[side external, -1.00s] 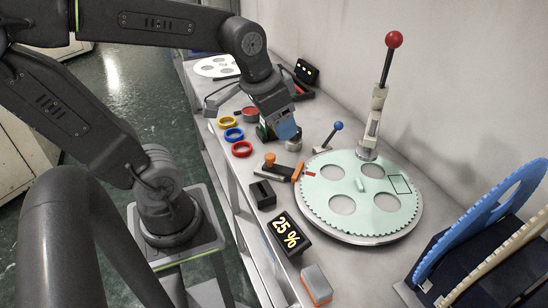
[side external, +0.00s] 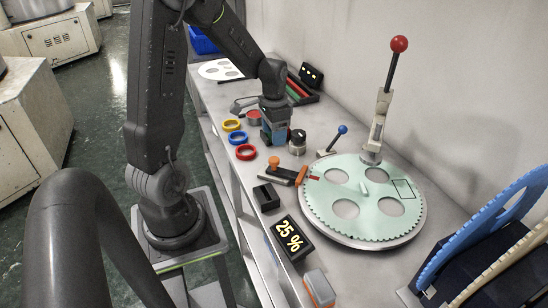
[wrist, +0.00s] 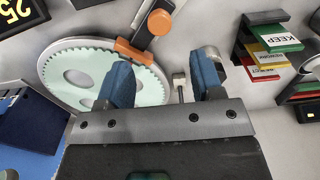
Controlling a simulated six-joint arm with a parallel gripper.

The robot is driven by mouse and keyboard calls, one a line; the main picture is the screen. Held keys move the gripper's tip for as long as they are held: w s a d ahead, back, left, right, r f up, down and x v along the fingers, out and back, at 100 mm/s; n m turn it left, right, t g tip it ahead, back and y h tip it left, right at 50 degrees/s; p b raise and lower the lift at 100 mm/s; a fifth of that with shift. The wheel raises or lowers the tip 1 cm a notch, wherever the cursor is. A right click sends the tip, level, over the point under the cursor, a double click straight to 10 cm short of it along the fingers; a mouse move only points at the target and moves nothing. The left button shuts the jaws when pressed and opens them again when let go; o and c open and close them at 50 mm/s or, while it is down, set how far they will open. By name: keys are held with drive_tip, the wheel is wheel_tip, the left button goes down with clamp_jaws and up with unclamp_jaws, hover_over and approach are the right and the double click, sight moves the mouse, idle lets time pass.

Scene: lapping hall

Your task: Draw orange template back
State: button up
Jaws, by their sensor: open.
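The orange template (side external: 301,175) is a small orange piece at the end of a dark slide with an orange knob (side external: 274,161). It lies at the left rim of the pale green toothed disc (side external: 352,215). In the wrist view the orange template (wrist: 132,51) overlaps the disc's toothed rim, with the knob (wrist: 158,21) beyond it. My gripper (side external: 274,138) points down behind the slide, apart from it. In the wrist view its blue fingers (wrist: 163,78) are spread with no object held between them.
A tall red-ball lever (side external: 385,110) stands by the disc, with a short blue-ball lever (side external: 334,138) nearby. Yellow, blue and red rings (side external: 245,152) lie left of my gripper.

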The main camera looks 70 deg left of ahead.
sight(274, 159)
wheel_tip(274, 159, down, 9)
drive_tip(key=shift+f, duration=0.1)
drive_tip(key=shift+c, duration=0.2)
clamp_jaws()
idle(0.6)
